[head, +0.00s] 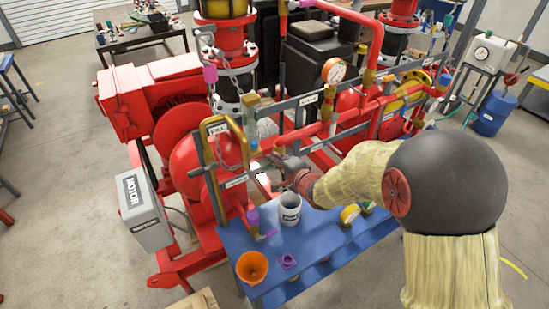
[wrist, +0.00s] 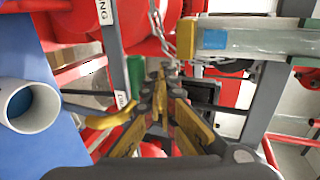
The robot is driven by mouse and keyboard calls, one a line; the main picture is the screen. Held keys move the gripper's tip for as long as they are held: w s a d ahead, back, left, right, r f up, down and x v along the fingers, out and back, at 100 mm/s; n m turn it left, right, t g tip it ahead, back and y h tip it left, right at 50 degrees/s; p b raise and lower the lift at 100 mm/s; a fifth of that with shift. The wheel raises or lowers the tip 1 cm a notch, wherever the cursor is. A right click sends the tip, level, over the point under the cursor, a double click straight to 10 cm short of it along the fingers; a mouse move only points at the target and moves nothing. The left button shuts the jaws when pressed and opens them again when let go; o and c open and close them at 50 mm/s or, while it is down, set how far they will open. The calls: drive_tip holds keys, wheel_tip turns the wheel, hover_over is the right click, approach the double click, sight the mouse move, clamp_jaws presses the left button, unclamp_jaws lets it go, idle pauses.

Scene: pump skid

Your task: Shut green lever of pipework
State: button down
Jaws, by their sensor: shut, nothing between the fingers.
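My gripper (wrist: 165,78) is shut and empty, with its fingertips together in the wrist view. A green piece (wrist: 135,76), which looks like the green lever's grip, stands just left of the fingertips. I cannot tell whether they touch, and the lever's pivot is not clear. In the head view my gripper (head: 272,160) reaches in from the right to the pipework (head: 318,128), beside the brass pipe at its front left. The green lever is too small to make out surely there.
A grey mug (head: 290,210), an orange funnel (head: 252,267) and a purple part (head: 288,261) stand on the blue bench (head: 330,232) below. A chain (wrist: 157,25) hangs close ahead of my fingers. Red pipes, a gauge (head: 334,70) and grey rails crowd the area.

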drive_tip(key=shift+r+p, duration=0.55)
drive_tip(key=shift+r, duration=0.1)
drive_tip(key=p+v, duration=0.4)
drive_tip(key=v, duration=0.5)
drive_tip(key=shift+p, duration=0.3)
